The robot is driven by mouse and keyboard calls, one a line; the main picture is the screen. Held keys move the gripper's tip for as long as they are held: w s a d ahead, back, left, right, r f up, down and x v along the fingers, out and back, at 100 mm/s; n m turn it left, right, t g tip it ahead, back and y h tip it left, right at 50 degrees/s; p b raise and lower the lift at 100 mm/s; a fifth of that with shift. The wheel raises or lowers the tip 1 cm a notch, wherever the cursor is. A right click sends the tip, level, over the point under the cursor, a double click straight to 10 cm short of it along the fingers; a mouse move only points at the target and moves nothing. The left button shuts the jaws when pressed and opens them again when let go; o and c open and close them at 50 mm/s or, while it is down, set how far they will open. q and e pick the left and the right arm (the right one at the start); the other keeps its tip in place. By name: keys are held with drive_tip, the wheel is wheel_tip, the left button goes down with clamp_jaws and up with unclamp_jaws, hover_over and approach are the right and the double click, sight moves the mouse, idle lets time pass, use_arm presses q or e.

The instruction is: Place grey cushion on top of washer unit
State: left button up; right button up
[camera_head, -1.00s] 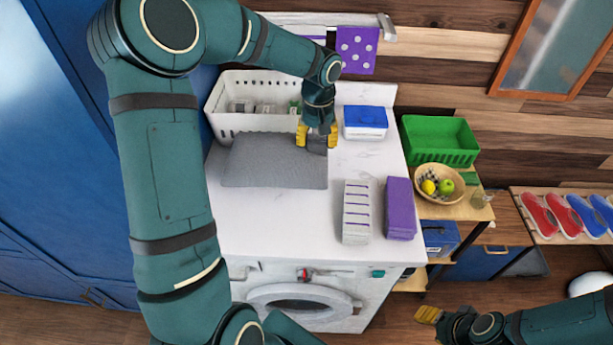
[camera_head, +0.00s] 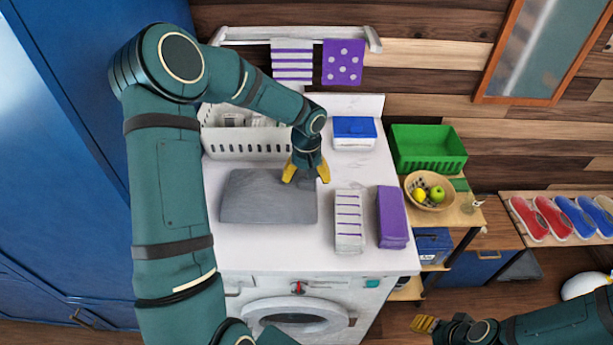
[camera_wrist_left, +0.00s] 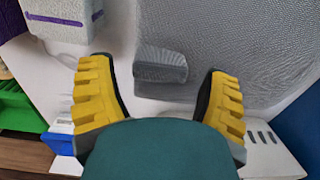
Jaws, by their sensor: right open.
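The grey cushion (camera_head: 262,198) lies flat on the white top of the washer unit (camera_head: 280,262), on its left part. My left gripper (camera_head: 306,175) is above the cushion's back right corner. Its yellow fingers are spread, and the left wrist view (camera_wrist_left: 160,95) shows them wide apart. A grey corner piece of the cushion (camera_wrist_left: 160,68) shows between them, with gaps on both sides. My right gripper (camera_head: 425,324) is open and empty at the lower right, away from the washer unit.
A white basket (camera_head: 240,146) stands behind the cushion, and a blue-lidded box (camera_head: 354,133) stands at the back right. A striped folded towel (camera_head: 349,222) and a purple one (camera_head: 391,217) lie right of the cushion. A green crate (camera_head: 428,148) is further right.

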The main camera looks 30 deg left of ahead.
use_arm(q)
drive_tip(key=shift+r, duration=0.1)
wheel_tip(320, 180, up, 12)
idle(0.7)
idle(0.5)
